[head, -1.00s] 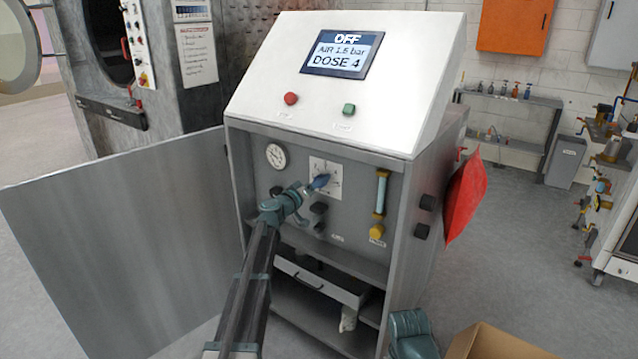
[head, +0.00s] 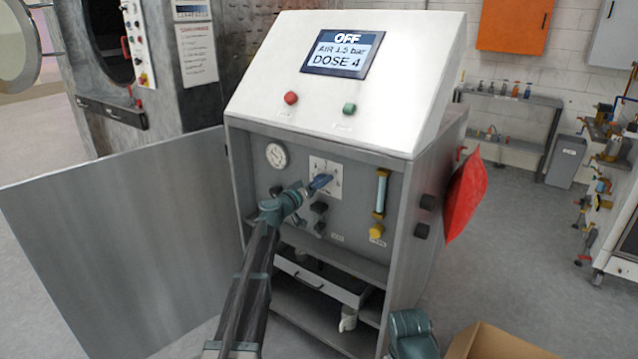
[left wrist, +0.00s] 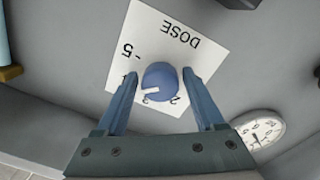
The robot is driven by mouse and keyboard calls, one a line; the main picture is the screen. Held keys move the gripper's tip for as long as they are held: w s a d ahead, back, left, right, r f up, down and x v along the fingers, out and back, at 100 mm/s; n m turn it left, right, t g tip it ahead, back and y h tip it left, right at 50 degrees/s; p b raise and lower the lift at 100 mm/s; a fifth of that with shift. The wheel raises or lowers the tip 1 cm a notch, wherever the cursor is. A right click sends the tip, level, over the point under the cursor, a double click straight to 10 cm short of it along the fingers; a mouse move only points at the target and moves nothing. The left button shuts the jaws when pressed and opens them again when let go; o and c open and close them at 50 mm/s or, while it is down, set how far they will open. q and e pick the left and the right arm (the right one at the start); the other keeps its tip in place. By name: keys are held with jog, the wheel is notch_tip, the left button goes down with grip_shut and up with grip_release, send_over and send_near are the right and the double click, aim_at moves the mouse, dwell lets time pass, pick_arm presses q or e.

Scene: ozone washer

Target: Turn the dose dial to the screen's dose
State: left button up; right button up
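The dose dial (left wrist: 161,80) is a round blue knob with a white pointer mark, on a white plate (left wrist: 190,30) printed DOSE. The wrist view shows the plate upside down. The pointer aims between the 3 and the partly hidden 4; exactly where is hard to tell. My left gripper (left wrist: 158,76) has one finger on each side of the dial, with narrow gaps showing, so it looks open around it. In the head view, my left gripper (head: 318,184) covers most of the dial. The screen (head: 343,52) reads OFF, AIR 1.5 bar, DOSE 4.
A round gauge (head: 276,155) is left of the plate, and a flow tube with a yellow knob (head: 376,231) is right. Black knobs (head: 319,208) sit just below the dial. The open cabinet door (head: 120,240) stands at the left. A drawer (head: 318,279) is below.

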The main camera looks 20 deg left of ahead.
pick_arm(q)
jog(key=shift+o, duration=0.6)
jog(key=v, duration=1.3)
jog(key=shift+s, duration=0.4)
jog(key=shift+a, duration=0.1)
jog(key=s+d+m+g+p, duration=0.2)
jog(key=s+d+g+p, duration=0.3)
jog(key=d, duration=0.4)
jog(key=s+d+f+m+g+h+p, duration=0.1)
jog(key=s+d+m+g+p, duration=0.2)
jog(key=s+d, duration=0.45)
jog(key=s+d+m+g+p, duration=0.1)
jog(key=s+d+g+p, duration=0.4)
jog(key=d, duration=0.6)
jog(key=s+a+r+g+y+p, duration=0.1)
jog(key=s+y+p, duration=0.3)
jog(key=s, duration=0.5)
jog(key=s+a+r+g+y+p, duration=0.1)
jog(key=s+g+y+p, duration=0.2)
jog(key=s+y+p, duration=0.2)
jog(key=s+p, duration=0.2)
jog(key=s, duration=0.2)
jog(key=shift+s+r, duration=0.3)
jog(key=shift+r, duration=0.1)
